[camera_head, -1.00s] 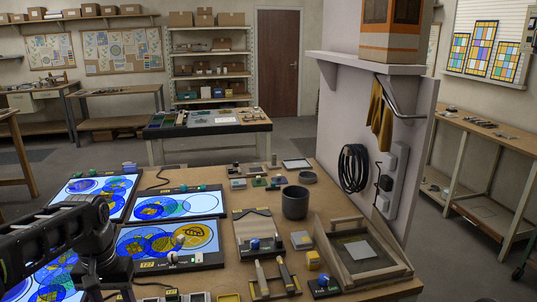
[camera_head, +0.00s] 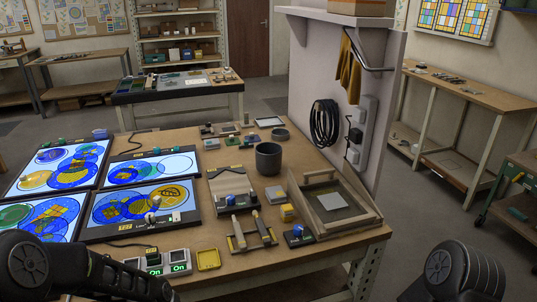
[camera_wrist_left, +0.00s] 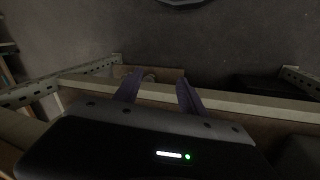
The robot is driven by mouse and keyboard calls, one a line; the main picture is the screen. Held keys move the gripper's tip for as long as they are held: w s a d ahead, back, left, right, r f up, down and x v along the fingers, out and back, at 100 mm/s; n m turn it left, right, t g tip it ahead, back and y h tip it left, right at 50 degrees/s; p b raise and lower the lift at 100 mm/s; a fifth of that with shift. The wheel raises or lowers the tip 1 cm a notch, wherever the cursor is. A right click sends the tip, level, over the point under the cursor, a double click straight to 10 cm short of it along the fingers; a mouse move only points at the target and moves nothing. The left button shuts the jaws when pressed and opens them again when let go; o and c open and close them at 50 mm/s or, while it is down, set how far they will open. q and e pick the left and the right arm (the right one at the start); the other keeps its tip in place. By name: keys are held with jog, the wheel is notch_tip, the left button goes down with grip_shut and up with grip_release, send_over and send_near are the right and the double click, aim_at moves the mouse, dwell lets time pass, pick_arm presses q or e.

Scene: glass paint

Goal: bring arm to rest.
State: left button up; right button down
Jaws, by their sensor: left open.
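My left arm comes in at the lower left of the head view, dark and low beside the table's front edge; its gripper is out of that picture. In the left wrist view my left gripper (camera_wrist_left: 160,92) is open, its two dark fingers apart with nothing between them. Beyond them are the table's pale frame rail and the dark floor (camera_wrist_left: 210,45). Part of my right arm shows at the lower right of the head view, clear of the table; its gripper is not in view.
The wooden table (camera_head: 285,258) carries lit panels (camera_head: 143,218), a dark pot (camera_head: 268,158), a wooden tray (camera_head: 372,217), a tool rack (camera_head: 252,248) and a yellow square tray (camera_head: 208,259). Open floor (camera_head: 440,215) lies to the right.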

pick_arm(q)
jog(key=s+d+f, duration=0.5)
jog(key=s, duration=0.3)
jog(key=s+d+f+n+h, duration=0.1)
jog(key=s+d+f, duration=0.5)
jog(key=s, duration=0.2)
jog(key=shift+f, duration=0.15)
